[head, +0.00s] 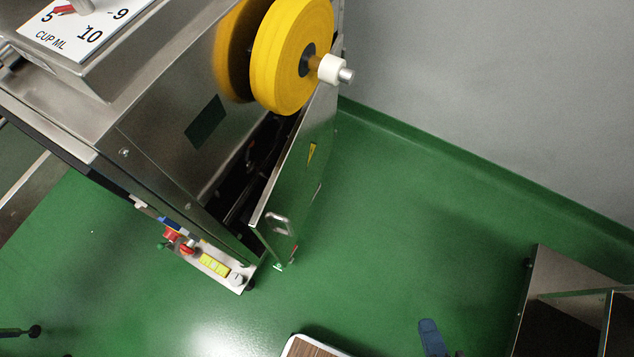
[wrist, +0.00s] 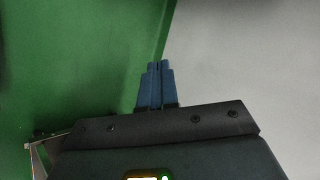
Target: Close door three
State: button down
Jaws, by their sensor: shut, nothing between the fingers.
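A metal door (head: 292,178) on the side of the steel packing machine (head: 170,110) stands partly open. It has a loop handle (head: 279,223) near its lower free end and a small yellow warning label. A dark gap shows between the door and the machine body. I cannot read a number on the door. My gripper (head: 429,326) is low in the head view, right of the door and well apart from it. In the wrist view its blue fingers (wrist: 156,86) are together and empty, over green floor and grey wall. The door is not in the wrist view.
A large yellow roll (head: 290,55) sits on a spindle above the door. A control strip with a red button (head: 172,234) is on the machine's front edge. A metal cabinet (head: 560,300) stands at lower right. Green floor (head: 400,200) between door and cabinet is clear.

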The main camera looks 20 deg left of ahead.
jog(key=w+a+f+m+g+y+b, duration=0.25)
jog(key=w+a+f+y, duration=0.2)
jog(key=f, duration=0.25)
jog(key=m+g+y+b, duration=0.3)
jog(key=g+y+b, duration=0.5)
jog(key=y+b, duration=0.1)
send_near(274, 200)
jog(key=a, duration=0.4)
jog(key=a+b, duration=0.1)
jog(key=a, duration=0.1)
jog(key=shift+s+a+r, duration=0.1)
jog(key=shift+s+a, duration=0.2)
jog(key=shift+a, duration=0.15)
